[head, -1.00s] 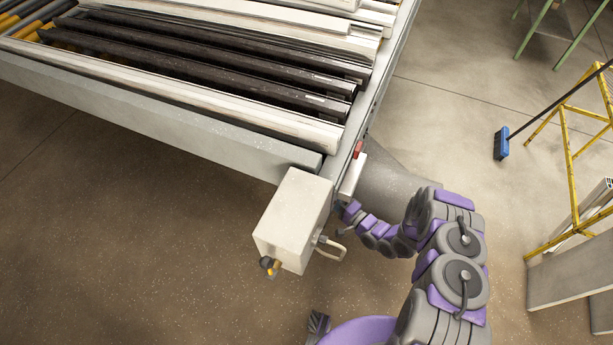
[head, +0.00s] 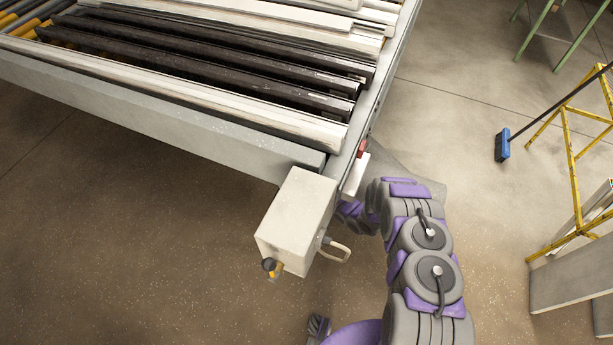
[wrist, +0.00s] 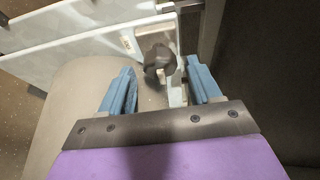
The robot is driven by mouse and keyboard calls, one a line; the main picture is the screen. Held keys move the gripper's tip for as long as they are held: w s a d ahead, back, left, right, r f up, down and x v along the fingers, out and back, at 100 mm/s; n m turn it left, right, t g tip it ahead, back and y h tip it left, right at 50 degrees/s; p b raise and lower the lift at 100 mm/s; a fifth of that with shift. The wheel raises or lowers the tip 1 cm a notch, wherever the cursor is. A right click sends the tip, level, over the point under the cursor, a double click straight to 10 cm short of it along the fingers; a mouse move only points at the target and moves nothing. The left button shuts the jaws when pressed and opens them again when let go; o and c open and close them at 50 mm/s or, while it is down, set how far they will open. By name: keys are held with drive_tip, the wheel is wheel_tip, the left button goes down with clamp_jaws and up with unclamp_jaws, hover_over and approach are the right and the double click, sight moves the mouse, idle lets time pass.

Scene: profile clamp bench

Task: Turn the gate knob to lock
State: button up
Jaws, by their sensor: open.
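A dark round knob (wrist: 160,60) shows in the wrist view in front of a pale plate (wrist: 105,45). I take it for the gate knob. My gripper (wrist: 159,70) is open, with its blue fingers apart to the left and right of the knob. The knob lies at the fingertips, between them in the picture; no contact can be made out. In the head view the gripper and knob are hidden behind my arm and the bench end. A small white box (head: 355,175) with a red part (head: 362,147) sits on the bench's side there.
The bench (head: 170,110) carries black and white profiles. A pale box (head: 296,220) with a handle (head: 337,248) stands out at its corner, near my arm. A yellow ladder (head: 569,150) and a blue broom (head: 502,146) are at right. Floor between is clear.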

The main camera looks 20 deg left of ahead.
drive_tip(key=shift+a, duration=0.25)
drive_tip(key=shift+c, duration=0.7)
drive_tip(key=shift+d, duration=0.25)
drive_tip(key=c, duration=0.9)
drive_tip(key=shift+m+g+h+p, duration=0.2)
drive_tip(key=shift+m+g+h, duration=0.2)
drive_tip(key=shift+m, duration=0.8)
drive_tip(key=shift+m+g+h+p, duration=0.2)
drive_tip(key=shift+m+g+h, duration=0.2)
drive_tip(key=shift+m, duration=0.8)
